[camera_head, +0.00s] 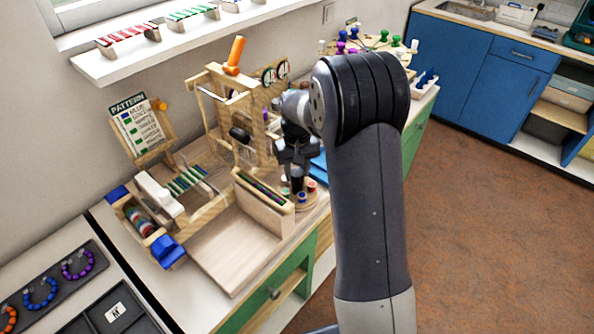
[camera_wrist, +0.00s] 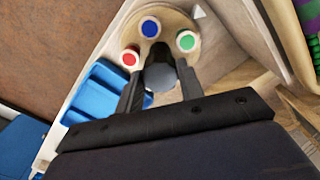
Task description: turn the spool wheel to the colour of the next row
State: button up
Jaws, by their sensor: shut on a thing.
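The spool wheel (camera_wrist: 168,30) is a round wooden disc with a red spool (camera_wrist: 130,57), a blue spool (camera_wrist: 149,28) and a green spool (camera_wrist: 186,41) in the wrist view. My gripper (camera_wrist: 160,76) is shut on the wheel's grey round knob (camera_wrist: 160,74), a finger on each side. Part of the wheel is hidden behind the gripper. A small white pointer (camera_wrist: 198,11) lies just beyond the wheel's edge, nearest the blue and green spools. In the head view the wheel (camera_head: 309,204) is under my gripper (camera_head: 297,180). The pattern card (camera_head: 138,125) stands at left; its small rows are hard to read.
A wooden loom frame (camera_head: 215,95) with an orange handle (camera_head: 235,52) stands close behind my gripper. A wooden holder (camera_head: 262,207) is just left of the wheel. A blue tray (camera_wrist: 95,90) lies beside it in the wrist view. The floor (camera_head: 490,200) at right is clear.

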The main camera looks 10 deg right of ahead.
jog(key=shift+n, duration=1.1)
jog(key=o, duration=1)
jog(key=shift+r, duration=0.1)
notch_tip(320, 180, up, 11)
jog(key=b, duration=0.1)
jog(key=shift+f, duration=0.2)
notch_tip(320, 180, down, 11)
jog(key=shift+r+p, duration=0.1)
jog(key=shift+p, duration=0.3)
